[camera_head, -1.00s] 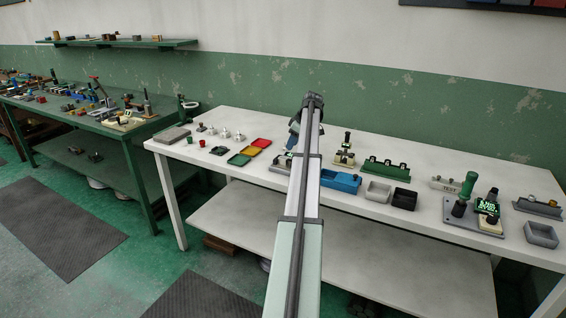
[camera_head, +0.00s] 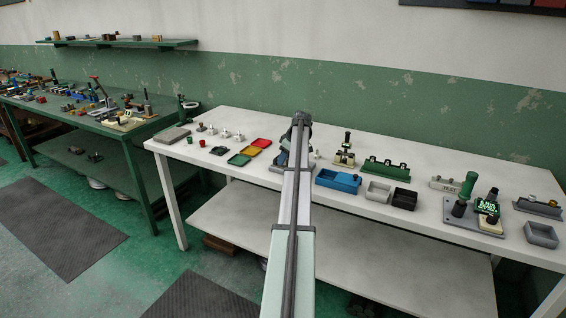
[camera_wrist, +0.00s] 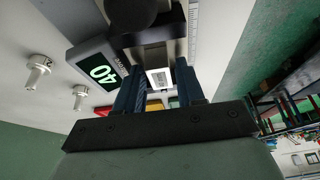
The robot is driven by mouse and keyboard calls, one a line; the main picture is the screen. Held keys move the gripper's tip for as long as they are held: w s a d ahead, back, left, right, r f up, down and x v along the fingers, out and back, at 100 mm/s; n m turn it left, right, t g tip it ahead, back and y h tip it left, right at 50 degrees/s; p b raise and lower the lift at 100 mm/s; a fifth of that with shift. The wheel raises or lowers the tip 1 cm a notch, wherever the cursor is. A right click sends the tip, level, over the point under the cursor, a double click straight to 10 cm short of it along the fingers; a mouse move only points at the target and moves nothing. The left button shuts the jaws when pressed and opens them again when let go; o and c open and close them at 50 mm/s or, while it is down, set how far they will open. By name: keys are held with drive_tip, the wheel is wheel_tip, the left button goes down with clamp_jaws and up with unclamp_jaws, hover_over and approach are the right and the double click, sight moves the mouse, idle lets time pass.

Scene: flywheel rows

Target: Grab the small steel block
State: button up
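In the wrist view, my gripper (camera_wrist: 160,78) shows two dark blue fingers held apart. A small block with a pale, marked face (camera_wrist: 159,79), likely the steel block, shows in the space between the fingertips. It sits against a dark grey fixture (camera_wrist: 155,55); I cannot tell whether either finger touches it. A device with a green lit display reading 40 (camera_wrist: 101,72) is close beside the left finger. In the head view, my arm hides most of my gripper and this fixture, and I cannot make out the block there.
On the white table (camera_head: 420,225), a blue bin (camera_head: 338,181) stands right of my arm, with a grey bin (camera_head: 378,191) and black bin (camera_head: 404,198) beyond. Red, yellow and green trays (camera_head: 239,159) lie left. White knobbed pieces (camera_wrist: 38,68) stand near the display device.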

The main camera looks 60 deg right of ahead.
clamp_jaws()
idle(0.3)
drive_tip(key=shift+r, duration=0.1)
